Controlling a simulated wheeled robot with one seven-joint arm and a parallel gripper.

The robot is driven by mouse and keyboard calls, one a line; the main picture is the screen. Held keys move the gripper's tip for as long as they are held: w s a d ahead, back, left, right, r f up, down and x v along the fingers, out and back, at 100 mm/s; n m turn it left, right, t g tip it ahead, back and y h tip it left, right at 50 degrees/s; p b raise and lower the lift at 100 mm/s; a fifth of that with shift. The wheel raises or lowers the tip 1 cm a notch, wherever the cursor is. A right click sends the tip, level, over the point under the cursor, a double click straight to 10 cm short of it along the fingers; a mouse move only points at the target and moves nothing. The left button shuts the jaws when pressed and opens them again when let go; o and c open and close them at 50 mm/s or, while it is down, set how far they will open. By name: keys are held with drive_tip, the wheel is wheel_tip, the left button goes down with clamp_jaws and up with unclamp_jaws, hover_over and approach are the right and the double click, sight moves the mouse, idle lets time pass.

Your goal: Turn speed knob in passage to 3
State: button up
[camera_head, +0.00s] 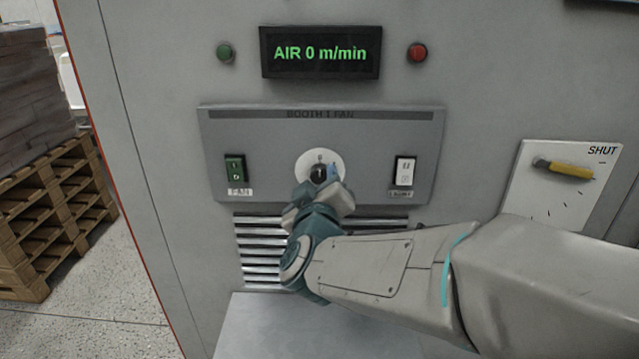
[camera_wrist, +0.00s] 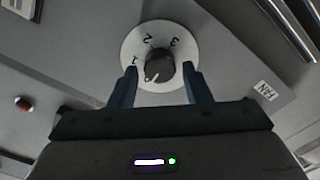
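The speed knob (camera_wrist: 159,66) is a small black knob on a round white dial (camera_wrist: 185,30) marked 1, 2 and 3 in the wrist view. Its white pointer mark aims to the lower left, below the 1 and away from the 3. In the head view the dial (camera_head: 307,160) sits mid-panel, with the knob (camera_head: 318,174) partly hidden by my gripper (camera_head: 321,180). In the wrist view my gripper (camera_wrist: 159,70) is open, a finger on each side of the knob with gaps showing. The display (camera_head: 320,52) reads "AIR 0 m/min".
The BOOTH 1 FAN panel (camera_head: 270,135) has a green FAN switch (camera_head: 235,170) on the left and a white switch (camera_head: 405,171) on the right. Vent slats (camera_head: 262,255) lie below. A yellow lever (camera_head: 565,170) is at right, pallets (camera_head: 45,215) at left.

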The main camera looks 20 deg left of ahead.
drive_tip(key=c, duration=0.6)
